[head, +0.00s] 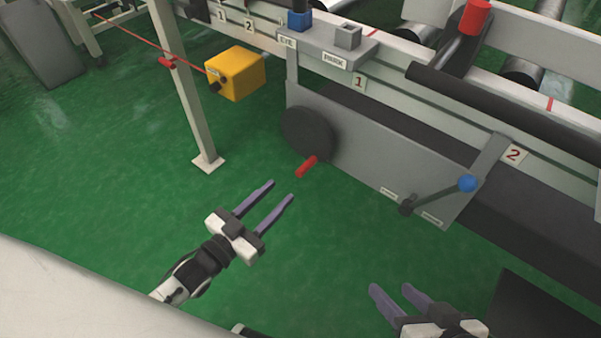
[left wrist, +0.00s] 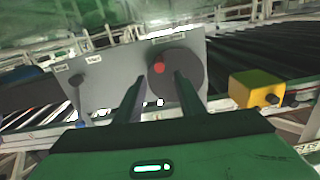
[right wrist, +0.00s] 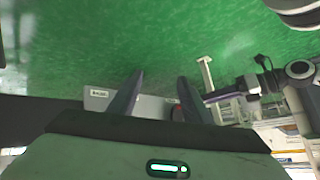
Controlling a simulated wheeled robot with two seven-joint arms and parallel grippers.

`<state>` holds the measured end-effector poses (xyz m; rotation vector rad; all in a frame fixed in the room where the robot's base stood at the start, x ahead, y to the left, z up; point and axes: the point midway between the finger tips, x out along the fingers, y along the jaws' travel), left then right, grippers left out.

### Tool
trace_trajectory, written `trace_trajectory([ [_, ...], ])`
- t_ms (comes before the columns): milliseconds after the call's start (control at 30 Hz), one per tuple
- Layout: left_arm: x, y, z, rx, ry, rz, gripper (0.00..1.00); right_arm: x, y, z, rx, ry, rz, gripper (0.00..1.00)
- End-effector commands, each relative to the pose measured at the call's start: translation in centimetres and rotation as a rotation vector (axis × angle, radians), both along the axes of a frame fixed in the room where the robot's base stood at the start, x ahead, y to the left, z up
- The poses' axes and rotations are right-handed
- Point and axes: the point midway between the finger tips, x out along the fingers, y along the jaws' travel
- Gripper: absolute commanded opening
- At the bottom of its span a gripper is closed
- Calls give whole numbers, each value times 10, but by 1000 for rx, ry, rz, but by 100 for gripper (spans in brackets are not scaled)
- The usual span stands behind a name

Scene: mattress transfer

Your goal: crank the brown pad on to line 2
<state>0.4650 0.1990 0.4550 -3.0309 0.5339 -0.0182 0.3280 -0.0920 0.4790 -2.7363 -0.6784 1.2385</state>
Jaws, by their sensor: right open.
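A dark crank disc (head: 307,132) with a red handle (head: 306,166) is on the grey panel (head: 370,150). The disc (left wrist: 190,62) and red handle (left wrist: 159,67) also show in the left wrist view, the handle appearing between the fingers. My left gripper (head: 281,190) is open and empty, short of the handle and apart from it. My right gripper (head: 391,287) is open and empty, low in the head view, below the lever. I cannot make out a brown pad.
A yellow box (head: 236,74) with a red cord hangs beside a white post (head: 185,90). Dark rollers (head: 500,98) run behind the panel. Green floor (head: 330,230) is clear.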

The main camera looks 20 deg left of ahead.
Motion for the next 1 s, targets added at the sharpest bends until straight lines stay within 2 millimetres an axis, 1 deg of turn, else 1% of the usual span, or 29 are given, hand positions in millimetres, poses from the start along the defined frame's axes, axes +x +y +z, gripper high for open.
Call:
trace_trajectory([
  [167, 28, -11, -1, -2, -6, 0, 36, 2, 5, 3, 32, -25, 0, 44],
  [300, 53, -20, -2, -1, -4, 0, 36, 4, 10, 9, 67, -49, 0, 44],
  [500, 80, -30, -1, 0, -2, 0, 36, 5, 16, 19, 109, -78, 0, 44],
  [667, 90, -33, 0, 0, 0, 0, 36, 6, 17, 24, 124, -90, -1, 44],
  [933, 91, -34, 1, -1, 1, 0, 36, 6, 18, 26, 127, -91, -1, 44],
  [967, 91, -34, 1, -1, 1, 0, 32, 6, 18, 26, 127, -91, -1, 44],
  [1000, 91, -34, 1, -1, 1, 0, 26, 6, 18, 26, 127, -91, -1, 44],
])
